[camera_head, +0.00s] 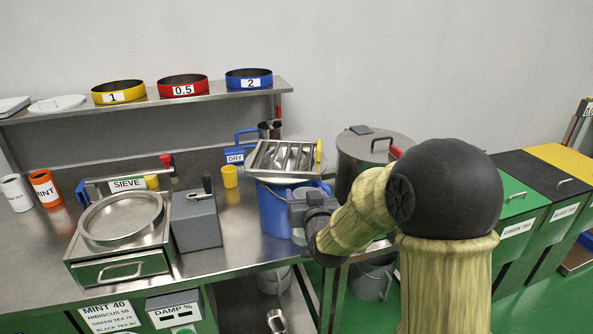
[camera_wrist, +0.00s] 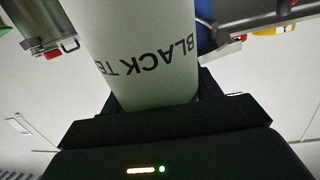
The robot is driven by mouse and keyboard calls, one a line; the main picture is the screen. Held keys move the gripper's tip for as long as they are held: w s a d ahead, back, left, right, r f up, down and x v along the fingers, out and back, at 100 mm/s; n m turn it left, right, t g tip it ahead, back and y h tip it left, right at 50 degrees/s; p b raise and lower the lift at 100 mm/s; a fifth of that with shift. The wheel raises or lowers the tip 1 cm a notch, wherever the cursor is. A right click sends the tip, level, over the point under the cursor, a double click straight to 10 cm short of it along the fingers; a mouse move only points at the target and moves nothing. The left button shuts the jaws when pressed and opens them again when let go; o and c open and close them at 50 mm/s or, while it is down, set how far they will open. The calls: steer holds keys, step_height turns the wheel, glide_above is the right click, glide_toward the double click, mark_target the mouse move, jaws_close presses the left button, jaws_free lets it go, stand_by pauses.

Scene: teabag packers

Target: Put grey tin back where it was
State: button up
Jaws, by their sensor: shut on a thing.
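The grey tin (camera_wrist: 135,35) fills the upper middle of the wrist view, pale, with BLACK TE readable on its side. The lettering appears upside down there. My gripper (camera_wrist: 155,105) is shut on the tin, with dark fingers on both sides of it. In the head view, my gripper (camera_head: 299,214) is above the bench's right part, in front of the blue bucket (camera_head: 270,210). A white tin (camera_head: 16,193) and an orange MINT tin (camera_head: 45,188) stand at the bench's far left.
A sieve unit (camera_head: 119,262) and a grey box with a lever (camera_head: 195,220) stand on the bench. A yellow cup (camera_head: 230,177) is behind. A metal tray (camera_head: 285,158) lies over the blue bucket. A lidded pot (camera_head: 370,150) is right of it. Bare bench shows mid-left.

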steer(key=s+d+f+h, duration=0.1)
steer(key=d+f, duration=0.3)
steer(key=f, duration=0.7)
steer(key=s+d+f+m+h, duration=0.1)
steer(key=d+f, duration=0.2)
steer(key=f, duration=0.9)
steer(key=s+d+f+m, duration=0.1)
steer(key=d+f, duration=0.3)
steer(key=f, duration=0.8)
steer(key=shift+s+d+h, duration=0.35)
steer(key=shift+s+h, duration=0.05)
steer(key=shift+s, duration=0.05)
